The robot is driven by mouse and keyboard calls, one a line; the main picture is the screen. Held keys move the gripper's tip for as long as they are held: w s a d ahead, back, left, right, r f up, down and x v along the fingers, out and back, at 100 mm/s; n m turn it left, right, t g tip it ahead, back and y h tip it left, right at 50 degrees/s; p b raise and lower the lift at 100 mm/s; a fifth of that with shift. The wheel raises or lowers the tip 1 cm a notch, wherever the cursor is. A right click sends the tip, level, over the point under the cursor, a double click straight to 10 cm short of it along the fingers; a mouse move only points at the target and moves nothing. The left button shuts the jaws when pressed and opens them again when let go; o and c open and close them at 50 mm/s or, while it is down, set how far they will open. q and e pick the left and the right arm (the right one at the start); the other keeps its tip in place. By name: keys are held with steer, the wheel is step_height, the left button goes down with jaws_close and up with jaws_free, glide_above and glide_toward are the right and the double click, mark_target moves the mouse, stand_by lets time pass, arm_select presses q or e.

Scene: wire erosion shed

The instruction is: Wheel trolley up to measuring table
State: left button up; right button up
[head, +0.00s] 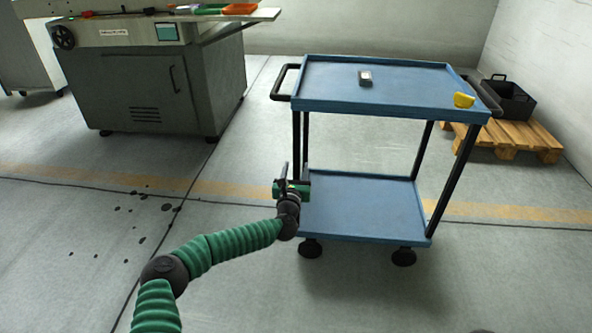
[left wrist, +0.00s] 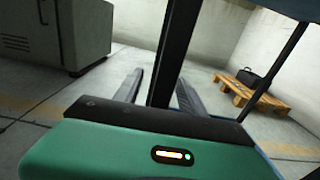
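The blue two-shelf trolley (head: 385,98) stands on the floor right of centre, with black legs, black side handles and casters. A small grey object (head: 365,78) and a yellow object (head: 464,100) lie on its top shelf. My left gripper (head: 284,178) is low by the trolley's left front leg, above the lower shelf's left edge. In the left wrist view, a dark trolley leg (left wrist: 174,50) passes between the spread fingers (left wrist: 158,92), with gaps showing on both sides. My right gripper is not in view. A grey bench (head: 150,85) at upper left may be the measuring table; its label is too small to read.
A wooden pallet (head: 510,138) with a black crate (head: 508,98) lies behind the trolley at right, by the wall. Dark spots mark the floor at left. The floor between bench and trolley is clear, crossed by a faded yellow stripe (head: 235,188).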

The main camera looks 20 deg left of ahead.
arm_select(q)
steer(key=s+d+p, duration=0.2)
steer(key=s+p, duration=0.6)
steer(key=s, duration=0.8)
steer(key=shift+s+p, duration=0.35)
steer(key=shift+p, duration=0.05)
steer(key=shift+d, duration=0.2)
